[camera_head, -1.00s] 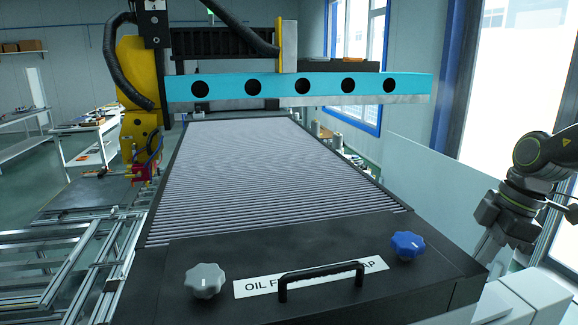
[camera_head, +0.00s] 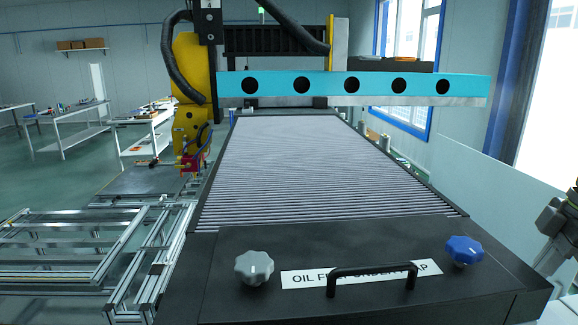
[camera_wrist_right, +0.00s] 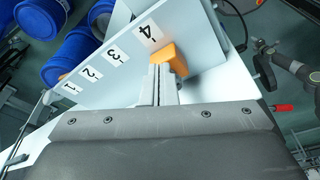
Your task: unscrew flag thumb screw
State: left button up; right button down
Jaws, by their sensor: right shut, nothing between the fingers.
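No flag-shaped thumb screw can be made out. A dark panel (camera_head: 350,240) stands in front of me in the head view. It carries a grey lobed knob (camera_head: 254,267) on the left and a blue lobed knob (camera_head: 463,250) on the right. A black bar handle (camera_head: 372,268) between them partly hides a white label reading "OIL F…AP". My right gripper (camera_wrist_right: 160,78) is shut and empty in the right wrist view, beside an orange block. Only part of my right arm shows at the right edge of the head view. My left gripper is out of view.
Aluminium frames (camera_head: 75,250) lie left of the slatted bed (camera_head: 320,165), and a turquoise gantry beam (camera_head: 375,85) spans it. The right wrist view shows a pale plate (camera_wrist_right: 100,50) numbered 1 to 4, several blue drums (camera_wrist_right: 75,55), and a red-handled item (camera_wrist_right: 284,108).

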jog(key=shift+w+d, duration=0.1)
jog(key=shift+d, duration=0.1)
jog(key=shift+d+r+p, duration=0.1)
jog(key=shift+r+p, duration=0.2)
jog(key=shift+r, duration=0.15)
notch_tip(320, 180, up, 5)
jog(key=p, duration=0.3)
jog(key=shift+r, duration=0.1)
